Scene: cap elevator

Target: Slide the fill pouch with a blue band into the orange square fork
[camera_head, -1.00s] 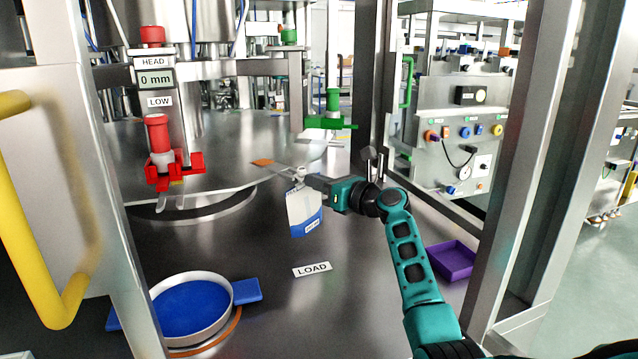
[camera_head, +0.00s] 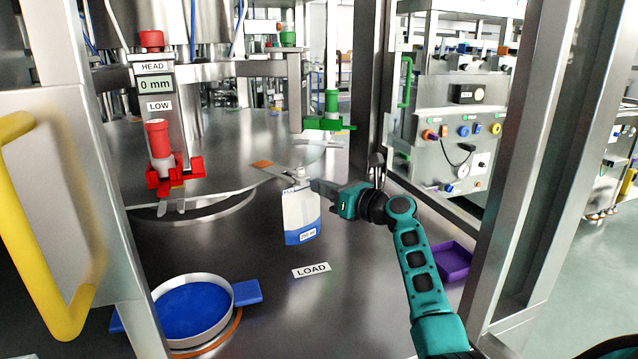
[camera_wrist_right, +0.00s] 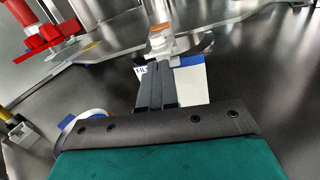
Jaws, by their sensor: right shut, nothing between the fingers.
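The fill pouch (camera_head: 300,212), white with a blue band along its bottom, hangs nearly upright below its pale spout. The spout is at the outer end of the metal fork with the orange square (camera_head: 262,164). I cannot tell how deep it sits between the prongs. My right gripper (camera_head: 316,186) is shut and empty, close against the pouch's upper right side. In the right wrist view its closed fingers (camera_wrist_right: 157,88) overlap the pouch (camera_wrist_right: 192,84), hiding part of it; the spout stands just beyond the fingertips. My left gripper is not in view.
A red clamp head (camera_head: 172,172) under the "0 mm" display stands left on the round table. A green one (camera_head: 328,123) is at the back. A blue-filled round pan (camera_head: 194,308) lies front left, a purple tray (camera_head: 454,262) right. The deck around the LOAD label (camera_head: 311,270) is clear.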

